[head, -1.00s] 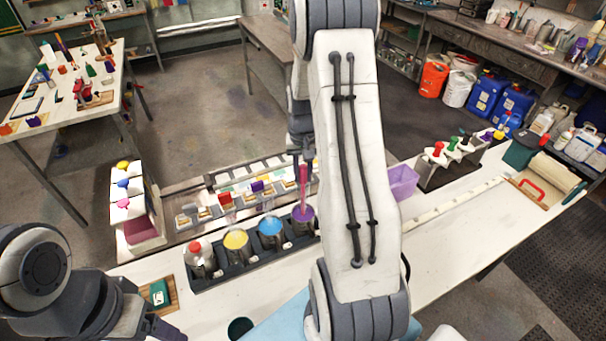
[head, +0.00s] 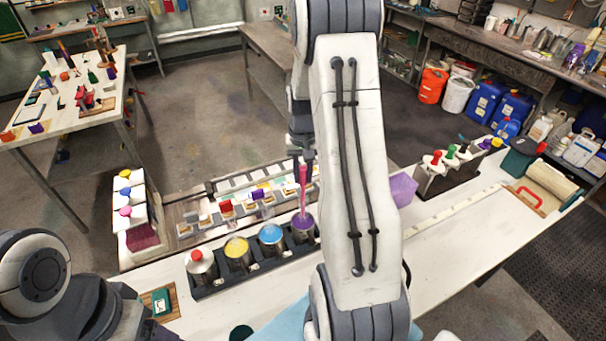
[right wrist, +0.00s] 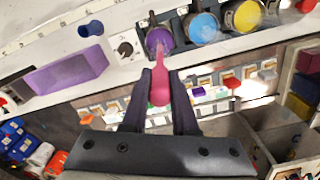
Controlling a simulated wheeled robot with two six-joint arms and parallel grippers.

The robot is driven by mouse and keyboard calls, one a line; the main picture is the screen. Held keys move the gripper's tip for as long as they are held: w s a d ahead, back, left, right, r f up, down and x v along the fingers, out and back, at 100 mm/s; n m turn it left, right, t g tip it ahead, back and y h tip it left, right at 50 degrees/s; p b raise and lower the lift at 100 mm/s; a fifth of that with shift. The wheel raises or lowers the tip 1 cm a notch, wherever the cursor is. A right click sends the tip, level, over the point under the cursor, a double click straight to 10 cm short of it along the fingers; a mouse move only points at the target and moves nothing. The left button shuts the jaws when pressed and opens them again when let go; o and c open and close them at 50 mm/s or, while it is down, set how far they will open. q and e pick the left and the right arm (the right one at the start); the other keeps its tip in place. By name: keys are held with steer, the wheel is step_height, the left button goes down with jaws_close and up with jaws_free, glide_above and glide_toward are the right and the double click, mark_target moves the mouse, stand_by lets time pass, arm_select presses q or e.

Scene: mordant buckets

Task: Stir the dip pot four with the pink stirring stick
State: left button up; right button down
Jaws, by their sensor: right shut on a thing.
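The pink stirring stick (head: 303,178) stands nearly upright with its lower end in the purple pot (head: 304,231), the rightmost in the dark rack. The stick also shows in the right wrist view (right wrist: 160,84), where it reaches into the purple pot (right wrist: 160,40). My right gripper (right wrist: 160,92) is shut on the stick's upper part, above the pot; in the head view my right arm partly hides it. The depth of the stick's tip in the purple liquid is hidden. My left gripper (head: 163,331) is at the lower left edge; its jaws do not show clearly.
A lilac bin (head: 402,189) stands to the right. Behind the rack lies a row of small coloured pieces (head: 226,206). The bench's right front (head: 450,245) is clear.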

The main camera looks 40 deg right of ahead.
steer(key=shift+r, duration=5.55)
